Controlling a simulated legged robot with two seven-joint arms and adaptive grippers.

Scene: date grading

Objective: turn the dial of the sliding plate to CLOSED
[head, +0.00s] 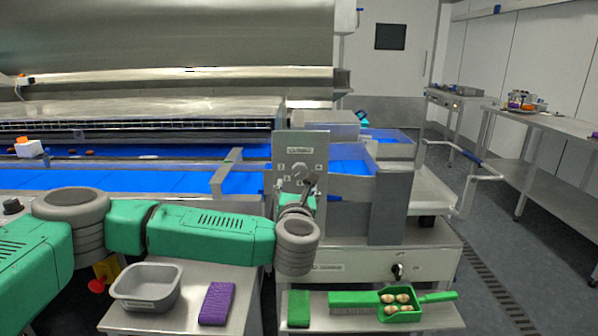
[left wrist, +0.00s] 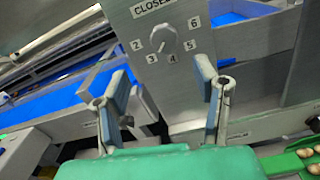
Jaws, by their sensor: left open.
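The sliding plate (head: 312,146) stands upright over the blue belt, with a CLOSED label near its top. Its round grey dial (left wrist: 163,39) shows in the left wrist view, with CLOSED above it and numbers 2 to 6 around it. A pale mark on the dial seems to point down toward 3 or 4, but it is too small to be sure. My left gripper (left wrist: 162,76) is open and empty. Its two fingers are apart, below the dial and clear of it. In the head view the left gripper (head: 308,187) partly hides the plate. My right gripper is not in view.
A grey bin (head: 147,287) and a purple cloth (head: 217,303) lie on the front left table. A green scoop with dates (head: 402,305) and a green pad (head: 298,308) lie on the front shelf. A grey upright panel (head: 391,205) stands right of the plate.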

